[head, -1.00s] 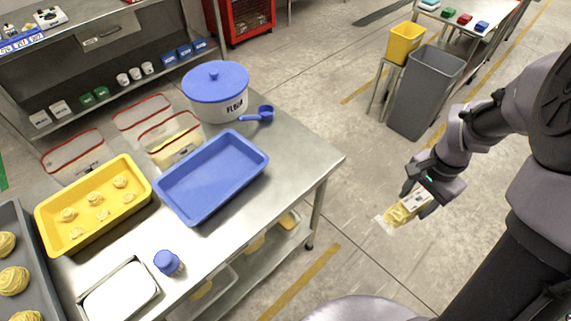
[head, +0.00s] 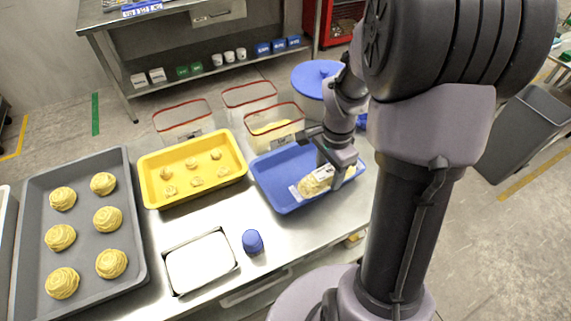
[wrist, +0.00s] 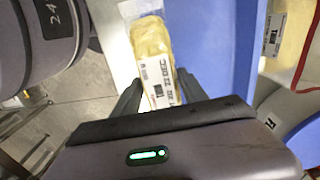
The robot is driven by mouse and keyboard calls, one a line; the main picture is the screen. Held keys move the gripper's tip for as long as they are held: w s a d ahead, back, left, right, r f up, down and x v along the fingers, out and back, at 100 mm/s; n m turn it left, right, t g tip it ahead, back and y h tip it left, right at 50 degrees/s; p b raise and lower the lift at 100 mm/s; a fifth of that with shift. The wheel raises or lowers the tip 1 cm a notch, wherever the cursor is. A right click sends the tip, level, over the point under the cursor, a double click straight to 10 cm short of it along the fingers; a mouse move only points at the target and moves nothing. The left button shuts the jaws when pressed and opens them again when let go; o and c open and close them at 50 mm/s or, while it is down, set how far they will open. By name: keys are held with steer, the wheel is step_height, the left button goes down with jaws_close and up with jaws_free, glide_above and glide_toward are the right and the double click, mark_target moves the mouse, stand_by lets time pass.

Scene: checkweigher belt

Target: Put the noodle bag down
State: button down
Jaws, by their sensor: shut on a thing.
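The noodle bag (head: 315,182) is a clear pack of yellow noodles with a white label. My gripper (head: 336,178) is shut on it. In the head view the bag appears over the right front part of the blue tray (head: 277,203); I cannot tell whether it touches the tray. In the wrist view the noodle bag (wrist: 151,48) sticks out from between the two fingers of my gripper (wrist: 160,88), label facing the camera. The blue tray (wrist: 215,40) fills the right of that view, with a pale strip left of the bag.
A yellow tray (head: 153,193) with small noodle nests stands left of the blue tray. A grey tray (head: 85,223) of larger nests lies farther left. A white-filled metal pan (head: 200,262) and a blue-capped jar (head: 253,242) stand in front. Clear red-rimmed bins (head: 276,128) stand behind.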

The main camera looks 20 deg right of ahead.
steer(key=w+f+b, duration=0.1)
steer(key=w, duration=0.3)
steer(key=w+a+f+b, duration=0.1)
steer(key=w+f, duration=0.1)
steer(key=w, duration=0.2)
steer(key=w+f+b, duration=0.2)
steer(key=w, duration=0.2)
steer(key=shift+w+a, duration=0.15)
steer(key=shift+w, duration=0.05)
steer(key=shift+r, duration=0.1)
steer(key=shift+f+b, duration=0.3)
steer(key=shift+f, duration=0.35)
steer(key=c, duration=0.9)
jaws_free()
